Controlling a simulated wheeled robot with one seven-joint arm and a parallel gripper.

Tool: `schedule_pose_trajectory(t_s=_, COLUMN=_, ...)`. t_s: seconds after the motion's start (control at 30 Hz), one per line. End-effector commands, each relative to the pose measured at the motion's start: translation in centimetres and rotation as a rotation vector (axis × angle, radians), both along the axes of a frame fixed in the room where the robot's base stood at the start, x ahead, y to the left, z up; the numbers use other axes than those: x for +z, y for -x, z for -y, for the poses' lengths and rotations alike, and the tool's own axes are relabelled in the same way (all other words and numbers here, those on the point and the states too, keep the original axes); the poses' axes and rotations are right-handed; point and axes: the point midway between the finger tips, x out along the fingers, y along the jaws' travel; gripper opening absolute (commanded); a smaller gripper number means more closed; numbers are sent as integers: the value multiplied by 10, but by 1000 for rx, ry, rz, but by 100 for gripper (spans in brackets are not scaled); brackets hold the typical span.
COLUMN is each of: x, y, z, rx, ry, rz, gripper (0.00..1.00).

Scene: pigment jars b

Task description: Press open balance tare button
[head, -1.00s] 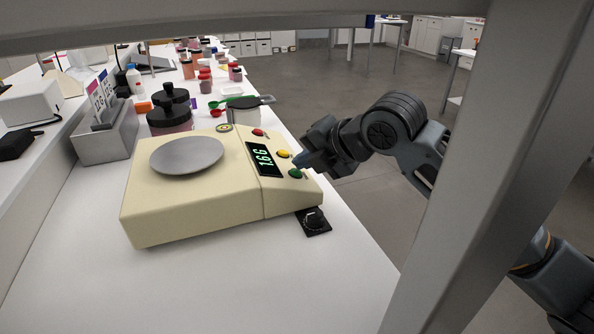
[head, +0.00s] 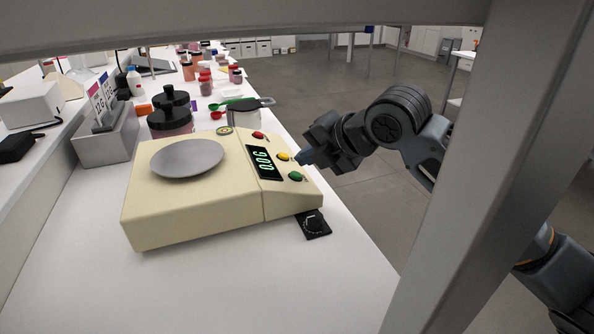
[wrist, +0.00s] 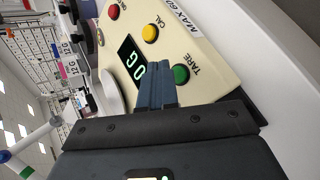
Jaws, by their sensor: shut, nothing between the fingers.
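The cream open balance (head: 190,205) stands on the white bench with an empty round grey pan (head: 187,158). The green tare button (wrist: 180,75) also shows in the wrist view, uncovered. My gripper (head: 301,158) is shut and empty. Its blue-grey fingertips (wrist: 153,72) are beside the tare button, between it and the display in the wrist view. They appear clear of the button.
A jar with a black lid (head: 170,120), a metal pot (head: 244,115) and a grey card holder (head: 105,140) stand behind the balance. The bench in front is clear.

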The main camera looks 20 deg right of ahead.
Motion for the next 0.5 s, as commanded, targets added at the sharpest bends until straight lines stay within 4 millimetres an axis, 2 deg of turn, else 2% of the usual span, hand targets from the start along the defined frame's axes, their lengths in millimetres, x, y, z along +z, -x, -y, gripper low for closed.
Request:
schedule_pose_trajectory(t_s=0.27, x=1, y=0, z=0, rx=0, ry=0, rz=0, gripper=0)
schedule_pose_trajectory(t_s=0.5, x=17, y=0, z=6, rx=-1, ry=0, rz=2, gripper=0)
